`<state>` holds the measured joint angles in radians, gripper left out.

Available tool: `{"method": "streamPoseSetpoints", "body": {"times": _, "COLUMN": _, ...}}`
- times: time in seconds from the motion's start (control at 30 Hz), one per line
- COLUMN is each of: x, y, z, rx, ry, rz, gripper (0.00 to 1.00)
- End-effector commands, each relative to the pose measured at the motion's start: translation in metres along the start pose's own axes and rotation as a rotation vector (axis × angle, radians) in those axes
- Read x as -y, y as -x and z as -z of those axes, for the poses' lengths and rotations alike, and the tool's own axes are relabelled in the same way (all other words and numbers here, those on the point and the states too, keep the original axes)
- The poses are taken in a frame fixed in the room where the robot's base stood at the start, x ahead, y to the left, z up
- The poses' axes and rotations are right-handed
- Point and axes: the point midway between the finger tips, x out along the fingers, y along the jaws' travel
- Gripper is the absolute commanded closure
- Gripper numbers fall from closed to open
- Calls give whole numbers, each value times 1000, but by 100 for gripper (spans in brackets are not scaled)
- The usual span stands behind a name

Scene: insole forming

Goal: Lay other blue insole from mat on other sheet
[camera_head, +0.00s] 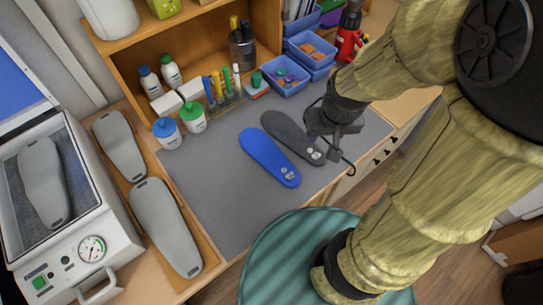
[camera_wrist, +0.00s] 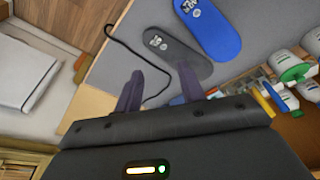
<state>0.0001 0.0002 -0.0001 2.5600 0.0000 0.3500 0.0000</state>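One blue insole (camera_head: 268,158) with a white print lies flat on the grey mat (camera_head: 222,208); it also shows at the top of the wrist view (camera_wrist: 212,32). A dark grey insole-shaped piece (camera_head: 290,136) with a similar print lies beside it, nearer my gripper, and shows in the wrist view (camera_wrist: 172,48). Two light grey insole-shaped pieces lie on a wooden board at left, an upper (camera_head: 119,145) and a lower one (camera_head: 165,225). My gripper (camera_wrist: 160,84) is open and empty, its fingers apart; in the head view (camera_head: 338,138) it is just right of the dark piece.
A press-like machine (camera_head: 75,250) with a gauge at left holds another grey shape (camera_head: 42,180). Bottles (camera_head: 193,117), pens and blue bins (camera_head: 285,76) line the mat's back. A black cable (camera_wrist: 128,52) lies near my gripper. The mat's front left is clear.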

Motion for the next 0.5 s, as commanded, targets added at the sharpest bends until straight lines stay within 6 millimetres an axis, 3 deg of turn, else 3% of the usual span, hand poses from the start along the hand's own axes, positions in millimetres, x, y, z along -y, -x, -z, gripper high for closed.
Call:
{"method": "streamPoseSetpoints", "body": {"times": 0.03, "x": 0, "y": 0, "z": 0, "rx": 1, "ry": 2, "rz": 0, "gripper": 50}}
{"method": "streamPoseSetpoints", "body": {"times": 0.2, "x": 13, "y": 1, "z": 14, "rx": 41, "ry": 70, "rz": 2, "gripper": 17}}
{"method": "streamPoseSetpoints", "body": {"times": 0.37, "x": 47, "y": -1, "z": 43, "rx": 141, "ry": 239, "rz": 9, "gripper": 16}}
{"method": "streamPoseSetpoints", "body": {"times": 0.5, "x": 88, "y": -7, "z": 69, "rx": 241, "ry": 411, "rz": 20, "gripper": 16}}
